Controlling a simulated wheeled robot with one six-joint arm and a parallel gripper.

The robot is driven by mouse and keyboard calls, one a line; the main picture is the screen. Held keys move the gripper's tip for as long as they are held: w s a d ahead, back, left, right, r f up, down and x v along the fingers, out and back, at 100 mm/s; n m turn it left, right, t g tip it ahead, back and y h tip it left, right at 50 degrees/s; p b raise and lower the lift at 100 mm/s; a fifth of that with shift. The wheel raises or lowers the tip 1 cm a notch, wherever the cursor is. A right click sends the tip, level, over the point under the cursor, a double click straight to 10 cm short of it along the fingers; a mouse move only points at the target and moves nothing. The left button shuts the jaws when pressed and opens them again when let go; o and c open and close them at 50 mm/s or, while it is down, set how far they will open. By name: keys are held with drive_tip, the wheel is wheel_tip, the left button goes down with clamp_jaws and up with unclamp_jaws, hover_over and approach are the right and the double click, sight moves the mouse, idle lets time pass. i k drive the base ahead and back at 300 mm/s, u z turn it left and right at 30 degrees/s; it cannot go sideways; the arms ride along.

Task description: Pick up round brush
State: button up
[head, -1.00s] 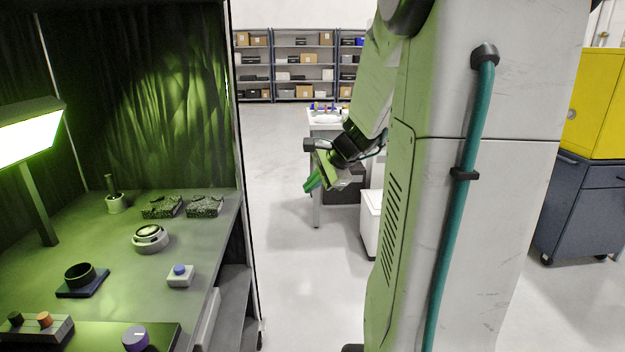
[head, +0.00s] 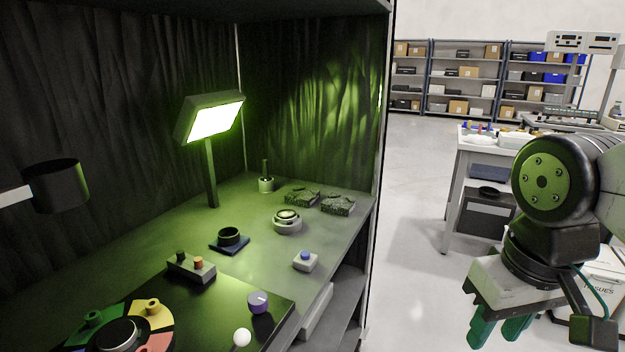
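No item is plainly recognisable as a round brush. A small upright dark stem in a pale round base (head: 265,184) stands at the back of the dark bench (head: 335,232). It may be the brush, but it is too small to tell. My gripper (head: 497,333) hangs at the lower right, outside the booth and well apart from the bench. Its green fingers point down with a gap between them, and nothing shows between them. The fingertips are partly at the bottom edge of the picture.
A lit lamp (head: 208,165), two rough dark blocks (head: 337,205), a ringed round part (head: 287,221), a black cup on a pad (head: 229,239) and a blue-button box (head: 305,261) occupy the bench. A booth post (head: 384,100) separates bench and gripper.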

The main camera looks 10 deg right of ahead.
sight(264, 169)
drive_tip(key=z, duration=0.8)
drive_tip(key=k, duration=1.1)
drive_tip(key=z, duration=0.8)
drive_tip(key=i, duration=1.3)
drive_tip(key=u, duration=0.25)
drive_tip(key=i, duration=1.85)
drive_tip(key=u, duration=1.1)
drive_tip(key=i, duration=1)
drive_tip(key=u, duration=1.6)
drive_tip(key=i, duration=0.7)
drive_tip(key=u, duration=0.55)
